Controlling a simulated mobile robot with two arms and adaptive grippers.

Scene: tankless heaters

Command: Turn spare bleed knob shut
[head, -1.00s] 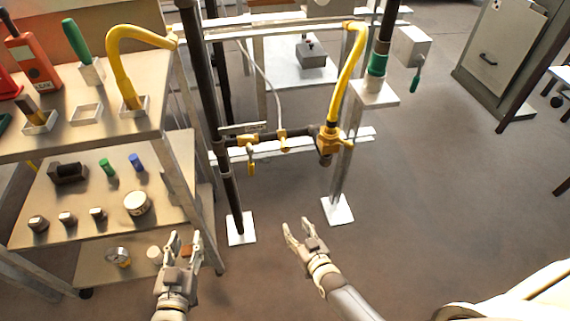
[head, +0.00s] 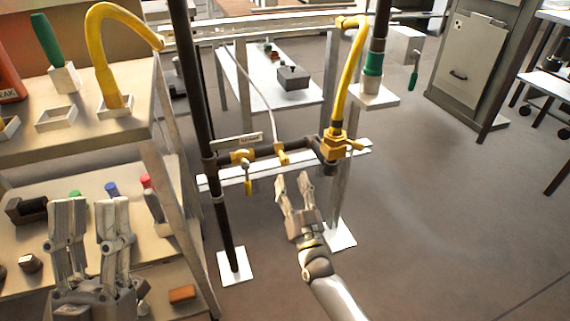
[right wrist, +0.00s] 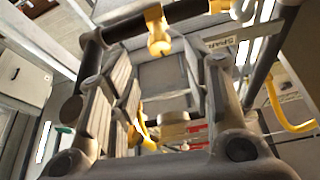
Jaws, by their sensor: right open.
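A dark horizontal pipe carries several yellow fittings. A small white label plate (head: 237,141) sits over the left one; in the right wrist view the partly hidden label (right wrist: 217,43) starts "SPAR". A yellow valve (head: 243,157) with a hanging lever is below the plate. A middle yellow fitting (head: 283,155) is to its right. I cannot tell for sure which is the spare bleed knob. My right gripper (head: 293,185) is open and empty, just below the middle fitting. In the right wrist view a yellow knob (right wrist: 159,42) shows between the fingers, apparently untouched. My left gripper (head: 92,205) is open and empty.
A shelf cart (head: 150,110) with tools and small parts stands at the left, close to my left gripper. A yellow hose (head: 353,75) rises from a valve (head: 336,147) at the pipe's right end. Dark uprights stand on white foot plates (head: 235,266).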

